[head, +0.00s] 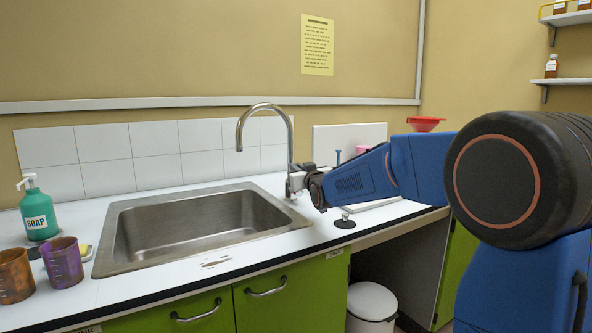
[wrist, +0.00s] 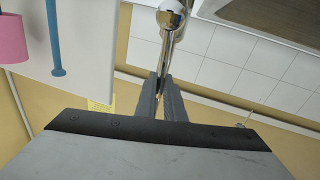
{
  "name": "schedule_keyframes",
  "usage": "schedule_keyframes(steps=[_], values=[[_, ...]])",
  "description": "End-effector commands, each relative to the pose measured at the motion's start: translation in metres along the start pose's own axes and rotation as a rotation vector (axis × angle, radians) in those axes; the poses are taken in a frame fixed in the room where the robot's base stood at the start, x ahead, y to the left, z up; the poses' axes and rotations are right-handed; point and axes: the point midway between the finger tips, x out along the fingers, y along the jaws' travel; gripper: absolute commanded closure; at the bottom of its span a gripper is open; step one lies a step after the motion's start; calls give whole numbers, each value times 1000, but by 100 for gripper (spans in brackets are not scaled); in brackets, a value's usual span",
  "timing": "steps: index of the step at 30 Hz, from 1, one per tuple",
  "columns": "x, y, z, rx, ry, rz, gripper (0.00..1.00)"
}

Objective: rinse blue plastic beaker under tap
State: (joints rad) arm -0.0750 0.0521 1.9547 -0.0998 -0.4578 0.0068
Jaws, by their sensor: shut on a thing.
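A purple, see-through beaker (head: 63,262) with marks on its side stands upright on the counter left of the sink (head: 118,235). An orange-brown beaker (head: 14,275) stands beside it. I see no plainly blue beaker. The chrome tap (head: 290,135) arches over the empty steel sink, and no water shows from its spout. My gripper (head: 296,180) is at the tap's base, right of the sink. In the wrist view, my gripper's fingers (wrist: 166,90) are closed around the tap's thin chrome lever (wrist: 165,58), below a shiny round part. The exact grip is partly hidden.
A green soap bottle (head: 38,212) stands behind the beakers. A pale board (head: 330,135) with a blue peg and a pink vessel (head: 362,149) is behind my arm. A dark round drain piece (head: 345,222) lies on the counter. A white bin (head: 371,302) stands below.

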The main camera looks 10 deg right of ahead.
Motion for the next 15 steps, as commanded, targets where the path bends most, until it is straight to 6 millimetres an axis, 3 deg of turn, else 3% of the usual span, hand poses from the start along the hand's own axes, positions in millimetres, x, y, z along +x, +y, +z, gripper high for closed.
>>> schedule_keyframes(steps=[10,13,15], values=[[0,1,2,-34,5,0,100],[0,2,2,-34,5,0,72],[0,2,1,-34,5,0,72]])
